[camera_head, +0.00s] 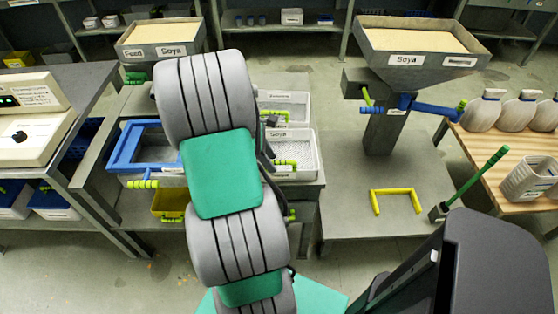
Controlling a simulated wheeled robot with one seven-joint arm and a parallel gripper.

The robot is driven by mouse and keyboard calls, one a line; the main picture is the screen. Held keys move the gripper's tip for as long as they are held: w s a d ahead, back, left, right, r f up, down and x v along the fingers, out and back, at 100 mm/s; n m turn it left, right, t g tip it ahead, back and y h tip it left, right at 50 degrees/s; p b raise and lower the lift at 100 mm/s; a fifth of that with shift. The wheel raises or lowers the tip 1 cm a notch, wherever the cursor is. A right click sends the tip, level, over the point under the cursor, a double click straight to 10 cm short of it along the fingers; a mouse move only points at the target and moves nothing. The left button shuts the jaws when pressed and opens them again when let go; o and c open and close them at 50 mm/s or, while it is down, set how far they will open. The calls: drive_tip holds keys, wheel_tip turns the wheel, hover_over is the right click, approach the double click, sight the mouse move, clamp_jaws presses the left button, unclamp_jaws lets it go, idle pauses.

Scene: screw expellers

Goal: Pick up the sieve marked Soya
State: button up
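A light grey, speckled tray-like sieve (306,153) sits on the grey bench in the middle, with a small label reading "Soya" on its far rim. A green grip shows on it, and my arm hides its left part. Another pale tray (292,101) stands just behind it; its label is too small to read. My arm rises from the bottom and bends over the bench, left of the Soya sieve. A dark part of my gripper (265,148) seems to show beside the sieve's left side. The fingers are hidden behind my arm, so their opening and any contact cannot be told.
A blue frame (143,147) with a green grip lies on the bench's left. Two grain-filled hoppers, one at left (163,37) and one at right (416,42), carry Soya labels.

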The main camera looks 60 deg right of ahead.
sight(280, 180)
drive_tip(key=x, duration=0.7)
drive_tip(key=shift+s+d+f, duration=0.1)
drive_tip(key=shift+s+f, duration=0.1)
drive_tip(key=shift+s, duration=0.1)
drive_tip(key=shift+c, duration=0.4)
clamp_jaws()
